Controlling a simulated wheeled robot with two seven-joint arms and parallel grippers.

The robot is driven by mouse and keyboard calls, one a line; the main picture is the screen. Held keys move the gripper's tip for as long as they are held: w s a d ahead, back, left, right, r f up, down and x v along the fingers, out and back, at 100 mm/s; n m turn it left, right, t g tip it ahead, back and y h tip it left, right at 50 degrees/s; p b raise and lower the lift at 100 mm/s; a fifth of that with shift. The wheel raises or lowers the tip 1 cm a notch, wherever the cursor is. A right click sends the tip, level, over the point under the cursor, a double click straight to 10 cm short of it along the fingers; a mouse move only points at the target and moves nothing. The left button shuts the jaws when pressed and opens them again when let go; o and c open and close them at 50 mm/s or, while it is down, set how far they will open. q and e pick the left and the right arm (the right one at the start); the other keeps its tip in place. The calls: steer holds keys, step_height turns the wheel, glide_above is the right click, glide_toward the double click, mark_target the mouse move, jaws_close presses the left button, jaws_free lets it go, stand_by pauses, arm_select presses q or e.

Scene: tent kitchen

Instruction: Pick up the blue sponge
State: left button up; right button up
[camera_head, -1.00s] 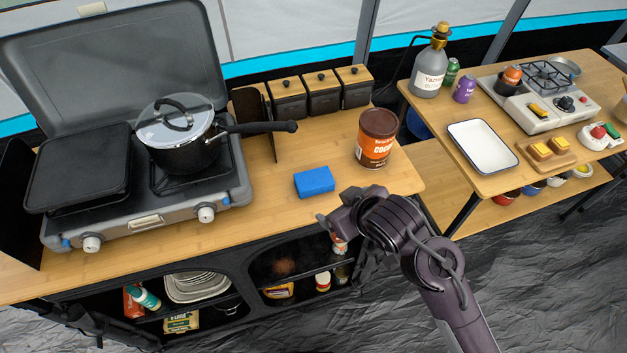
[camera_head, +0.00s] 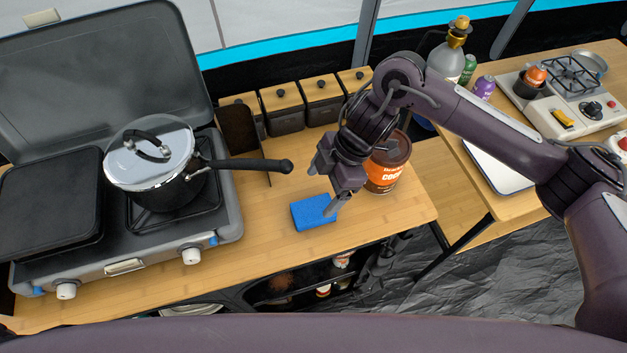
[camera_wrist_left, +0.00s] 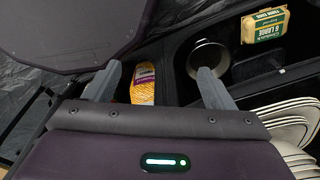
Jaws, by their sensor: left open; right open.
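The blue sponge (camera_head: 312,213) lies flat on the wooden counter, right of the stove and near the front edge. My right gripper (camera_head: 335,199) points down at the sponge's right end, with one fingertip overlapping that end in the head view. It is open; I cannot tell whether a finger touches the sponge, and the far finger is mostly hidden. My left gripper (camera_wrist_left: 159,84) is open and empty in the left wrist view, over a shelf below the counter. It is not visible in the head view.
A cocoa tin (camera_head: 388,167) stands close behind and right of my right gripper. A lidded pot (camera_head: 152,173) on the stove has its handle reaching toward the sponge. Several canisters (camera_head: 322,99) line the back. Plates (camera_wrist_left: 292,128) and a yellow package (camera_wrist_left: 143,84) are on the lower shelf.

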mark_target(307, 211)
steer(key=shift+w+d+f, duration=0.1)
steer(key=shift+w+d, duration=0.15)
steer(key=shift+w, duration=0.05)
steer(key=shift+s+a+f, duration=0.15)
steer(key=shift+s+f, duration=0.05)
steer(key=shift+s, duration=0.05)
steer(key=shift+s+a+f+p, duration=0.25)
steer(key=shift+s, duration=0.2)
steer(key=shift+s+a+f+p, duration=0.2)
steer(key=shift+s+f+p, duration=0.05)
steer(key=shift+s, duration=0.2)
steer(key=shift+s+a+f+p, duration=0.2)
steer(key=shift+a+f+p, duration=0.55)
steer(key=shift+f, duration=0.2)
steer(key=shift+w+a+f, duration=0.1)
steer(key=shift+a+f, duration=0.15)
steer(key=shift+f, duration=0.35)
steer(key=shift+w+a+f, duration=0.1)
steer(key=shift+a+f, duration=0.1)
steer(key=shift+f, duration=0.35)
steer(key=shift+s+f, duration=0.1)
steer(key=shift+f, duration=0.1)
arm_select(q)
steer(key=s+r, duration=0.2)
steer(key=s, duration=0.1)
steer(key=shift+r, duration=0.25)
arm_select(e)
steer(key=shift+f, duration=0.2)
arm_select(q)
steer(key=shift+w, duration=0.3)
